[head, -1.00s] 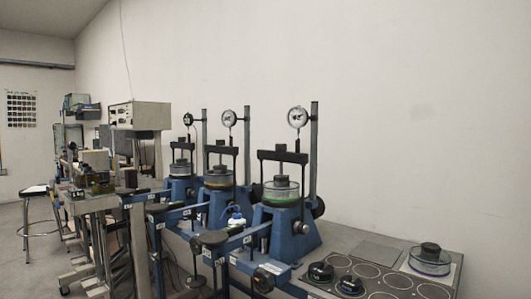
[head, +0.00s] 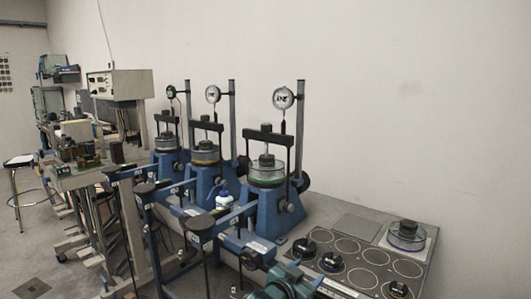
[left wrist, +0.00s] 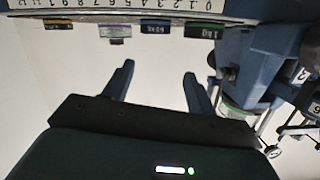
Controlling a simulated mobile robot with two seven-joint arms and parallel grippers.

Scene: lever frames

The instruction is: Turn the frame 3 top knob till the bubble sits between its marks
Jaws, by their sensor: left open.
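Three blue lever frames stand in a row along the wall in the head view: a near one (head: 284,215), a middle one (head: 208,185) and a far one (head: 166,165). Each has a dial gauge and a glass dish under a black yoke. I cannot read which is frame 3. The near frame carries a dark round knob (head: 285,205) on its side. No bubble or marks can be made out. My left gripper (left wrist: 158,75) is open and empty in the left wrist view. Teal parts of my arm (head: 282,284) enter at the bottom of the head view. My right gripper is not seen.
A grey bench with ringed circles (head: 374,256) holds black weights (head: 331,262) and a glass dish with a weight (head: 408,235). The left wrist view shows a numbered strip (left wrist: 110,24) and small labelled blocks.

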